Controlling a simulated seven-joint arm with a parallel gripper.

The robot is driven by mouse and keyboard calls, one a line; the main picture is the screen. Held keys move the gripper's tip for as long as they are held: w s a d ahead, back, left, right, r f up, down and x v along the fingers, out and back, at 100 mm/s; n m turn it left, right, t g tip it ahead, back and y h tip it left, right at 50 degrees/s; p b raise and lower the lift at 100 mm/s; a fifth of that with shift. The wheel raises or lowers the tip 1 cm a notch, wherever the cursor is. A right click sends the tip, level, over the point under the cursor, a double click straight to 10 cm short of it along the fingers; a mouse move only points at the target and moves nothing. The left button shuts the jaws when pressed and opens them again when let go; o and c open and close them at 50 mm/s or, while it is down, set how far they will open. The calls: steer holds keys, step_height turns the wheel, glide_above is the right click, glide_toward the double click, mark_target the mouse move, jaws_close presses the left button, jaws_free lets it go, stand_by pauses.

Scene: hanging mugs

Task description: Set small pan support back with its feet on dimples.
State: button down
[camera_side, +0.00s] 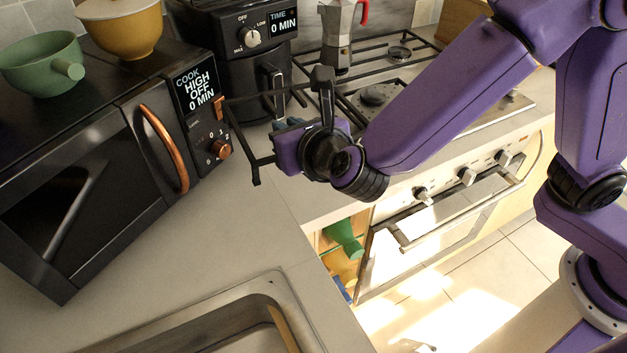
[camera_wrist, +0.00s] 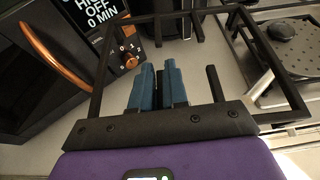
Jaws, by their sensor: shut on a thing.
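The small pan support (camera_side: 240,130) is a thin black bar frame with short feet. My gripper (camera_side: 284,124) holds it in the air above the counter, left of the hob (camera_side: 508,106), close to the microwave front. In the wrist view the frame (camera_wrist: 102,70) spreads around the blue fingers of my gripper (camera_wrist: 158,72), which are nearly together. The exact grip point on the frame is hidden.
The microwave (camera_side: 90,195) with copper handle and knobs stands left, close to the frame. A black air fryer (camera_side: 235,75) is behind. A moka pot (camera_side: 338,35) stands at the hob's back. The counter (camera_side: 215,235) in front is clear, up to the sink (camera_side: 215,325).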

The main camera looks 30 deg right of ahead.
stand_by(0.3)
step_height(320, 180, down, 14)
steer(key=shift+r, duration=0.25)
steer(key=d, duration=0.2)
steer(key=w+d, duration=0.1)
steer(key=d, duration=0.1)
steer(key=shift+f, duration=0.1)
steer(key=shift+s+a+f, duration=0.1)
steer(key=shift+f, duration=0.3)
steer(key=c, duration=1.1)
jaws_free()
steer(key=shift+c, duration=0.2)
steer(key=shift+f, duration=0.15)
